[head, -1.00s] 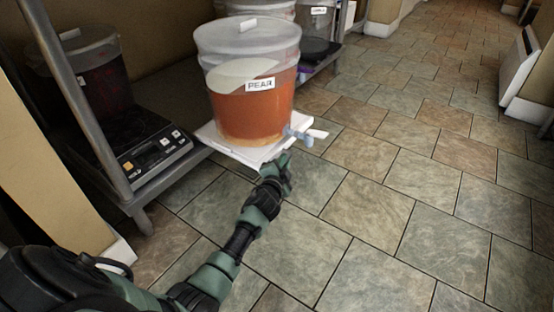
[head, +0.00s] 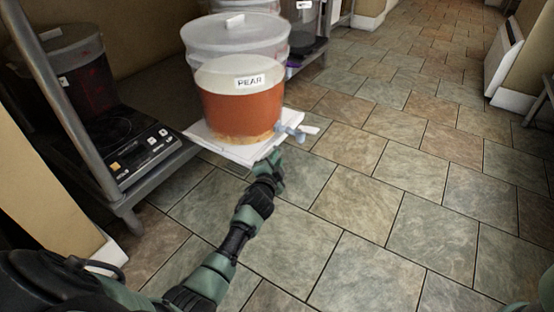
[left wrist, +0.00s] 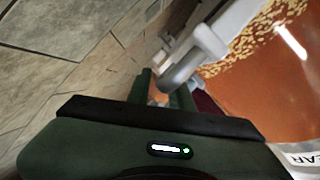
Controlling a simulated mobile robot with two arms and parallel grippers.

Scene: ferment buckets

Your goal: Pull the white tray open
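The white tray (head: 212,144) sticks out over the floor from the low shelf at left, in the head view. A clear lidded bucket labelled PEAR (head: 240,105), with orange contents, stands on it. Its grey and white spigot (head: 296,131) points right over the tray's front edge. My left gripper (head: 272,158) is at the tray's front edge, just below the spigot. In the left wrist view the green fingers (left wrist: 160,92) are close under the spigot (left wrist: 200,55). What lies between them is unclear. My right gripper is out of view.
More buckets stand behind. A grey post (head: 65,100) rises at the shelf's near corner. The tiled floor to the right is clear.

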